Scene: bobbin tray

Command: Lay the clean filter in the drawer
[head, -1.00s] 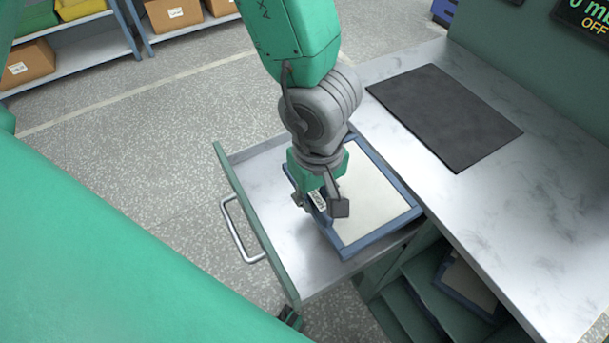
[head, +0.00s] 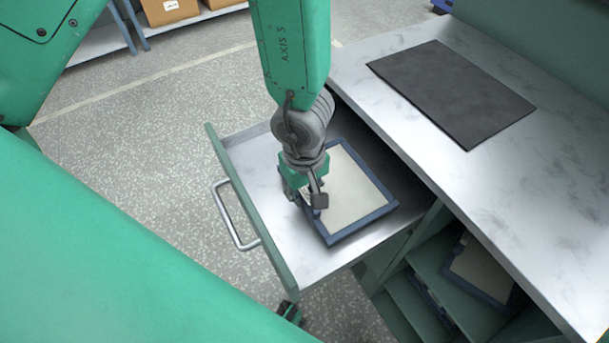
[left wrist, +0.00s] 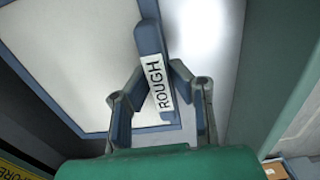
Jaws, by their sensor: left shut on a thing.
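The filter (head: 352,192) has a blue frame and a clean pale panel. It lies roughly level within the pulled-out drawer (head: 265,155), towards its inner side. My left gripper (head: 312,204) is shut on the frame's side nearest the drawer front. In the left wrist view my gripper (left wrist: 152,88) has one finger on each side of a frame bar with a white ROUGH label (left wrist: 157,82). The pale panel (left wrist: 70,50) shows to the left. I cannot tell whether the frame touches the drawer floor. My right gripper is not seen.
A marbled counter (head: 540,190) with a dark mat (head: 450,90) stands to the right. Under it, an open shelf holds another blue-framed, greyer filter (head: 480,270). The drawer handle (head: 232,222) faces left over speckled floor. Cardboard boxes (head: 168,10) sit on racks far behind.

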